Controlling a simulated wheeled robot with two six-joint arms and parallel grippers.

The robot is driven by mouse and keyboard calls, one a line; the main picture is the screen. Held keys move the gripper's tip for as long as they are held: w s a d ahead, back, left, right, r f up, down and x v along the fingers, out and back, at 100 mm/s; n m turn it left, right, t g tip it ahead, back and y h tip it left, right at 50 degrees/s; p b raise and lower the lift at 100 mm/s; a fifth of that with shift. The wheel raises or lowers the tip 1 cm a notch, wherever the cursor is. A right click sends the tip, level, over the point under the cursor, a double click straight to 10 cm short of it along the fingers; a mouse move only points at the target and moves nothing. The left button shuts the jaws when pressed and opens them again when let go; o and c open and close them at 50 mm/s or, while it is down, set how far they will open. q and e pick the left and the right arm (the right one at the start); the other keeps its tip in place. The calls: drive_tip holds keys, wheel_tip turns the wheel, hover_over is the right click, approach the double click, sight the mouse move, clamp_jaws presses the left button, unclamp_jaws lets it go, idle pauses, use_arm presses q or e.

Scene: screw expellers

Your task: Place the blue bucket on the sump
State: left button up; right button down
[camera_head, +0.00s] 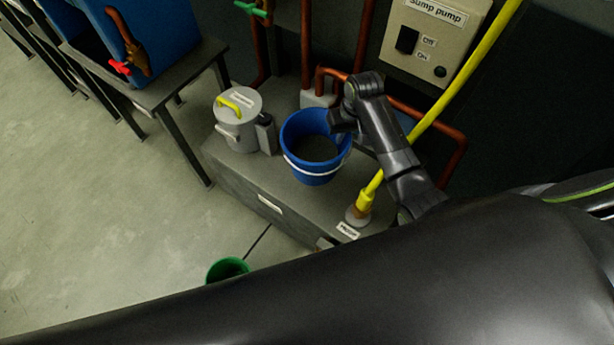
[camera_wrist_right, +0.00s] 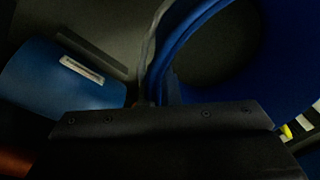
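The blue bucket (camera_head: 306,167) with a white handle is upright over the top of the grey sump box (camera_head: 232,172), in its middle. I cannot tell for sure whether its base touches the sump. My right gripper (camera_head: 341,121) is at the bucket's back right rim. In the right wrist view the fingers (camera_wrist_right: 158,92) are close together at the blue bucket wall (camera_wrist_right: 187,45), and look shut on the rim. The bucket's inside looks dark. My left gripper is not in view.
A grey lidded canister (camera_head: 237,122) with a yellow handle stands left of the bucket. A yellow pole (camera_head: 437,112) rises from the sump at right. Copper pipes (camera_head: 306,45) and a sump pump switch box (camera_head: 432,40) are behind. A green bucket (camera_head: 227,268) is on the floor.

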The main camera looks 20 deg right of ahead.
sight(340, 149)
drive_tip(key=shift+w+f+b, duration=0.25)
drive_tip(key=shift+f+b, duration=0.05)
drive_tip(key=shift+f, duration=0.3)
wheel_tip(340, 149, down, 5)
drive_tip(key=shift+b, duration=0.55)
drive_tip(key=shift+f, duration=0.5)
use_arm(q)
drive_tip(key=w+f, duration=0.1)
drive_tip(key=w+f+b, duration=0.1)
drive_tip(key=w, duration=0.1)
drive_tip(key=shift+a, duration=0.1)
use_arm(e)
wheel_tip(340, 149, down, 4)
drive_tip(key=shift+r, duration=0.15)
